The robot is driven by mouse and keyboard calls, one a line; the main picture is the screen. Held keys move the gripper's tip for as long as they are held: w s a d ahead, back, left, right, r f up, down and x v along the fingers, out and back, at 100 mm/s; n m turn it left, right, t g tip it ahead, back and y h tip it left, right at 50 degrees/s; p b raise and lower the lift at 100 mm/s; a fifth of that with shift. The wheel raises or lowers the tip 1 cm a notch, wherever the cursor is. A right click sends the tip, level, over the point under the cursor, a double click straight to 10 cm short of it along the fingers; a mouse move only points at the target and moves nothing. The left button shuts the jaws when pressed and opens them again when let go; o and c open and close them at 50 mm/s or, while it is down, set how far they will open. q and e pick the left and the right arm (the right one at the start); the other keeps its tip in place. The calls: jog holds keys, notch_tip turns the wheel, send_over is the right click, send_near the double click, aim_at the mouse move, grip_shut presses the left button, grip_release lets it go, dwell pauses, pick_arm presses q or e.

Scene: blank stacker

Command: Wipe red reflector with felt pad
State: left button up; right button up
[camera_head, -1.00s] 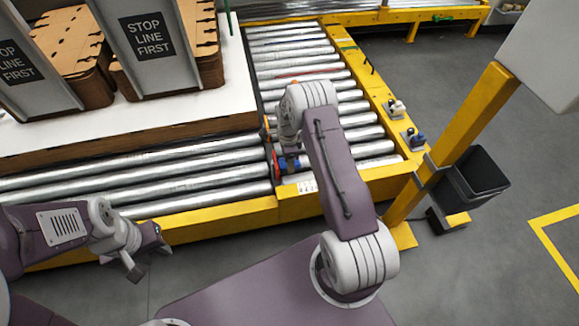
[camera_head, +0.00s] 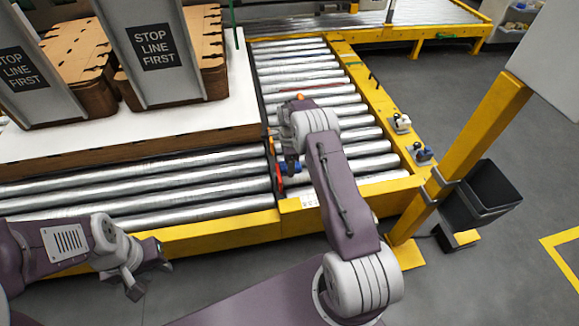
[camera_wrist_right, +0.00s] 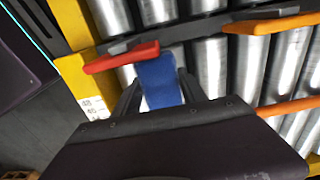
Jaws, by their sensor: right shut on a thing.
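The red reflector (camera_wrist_right: 122,57) is a short red bar at the end of a dark bracket over the yellow frame in the right wrist view. It is a small red spot in the head view (camera_head: 279,178). The blue felt pad (camera_wrist_right: 160,82) is between the fingers of my right gripper (camera_wrist_right: 160,95), which is shut on it. The pad's far edge is close beside the reflector's right end; I cannot tell whether they touch. My left gripper (camera_head: 150,275) is open and empty, in front of the conveyor.
Orange bars (camera_wrist_right: 275,24) stand right of the reflector over the rollers. A white-topped stack (camera_head: 130,138) with grey stop plates fills the left conveyor. A yellow post (camera_head: 460,150) with a black bin (camera_head: 482,192) stands at right. Open floor lies beyond.

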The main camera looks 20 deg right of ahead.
notch_tip(320, 180, down, 2)
jog(key=shift+a+f+b, duration=0.1)
jog(key=shift+b, duration=0.3)
jog(key=shift+r, duration=0.2)
jog(key=p, duration=0.1)
jog(key=s+p, duration=0.2)
jog(key=shift+s+a+r, duration=0.15)
jog(key=shift+a+r, duration=0.1)
jog(key=shift+s+p, duration=0.3)
jog(key=shift+p, duration=0.3)
jog(key=shift+s+a+f, duration=0.1)
jog(key=shift+s+f, duration=0.05)
jog(key=shift+s, duration=0.1)
jog(key=shift+f, duration=0.15)
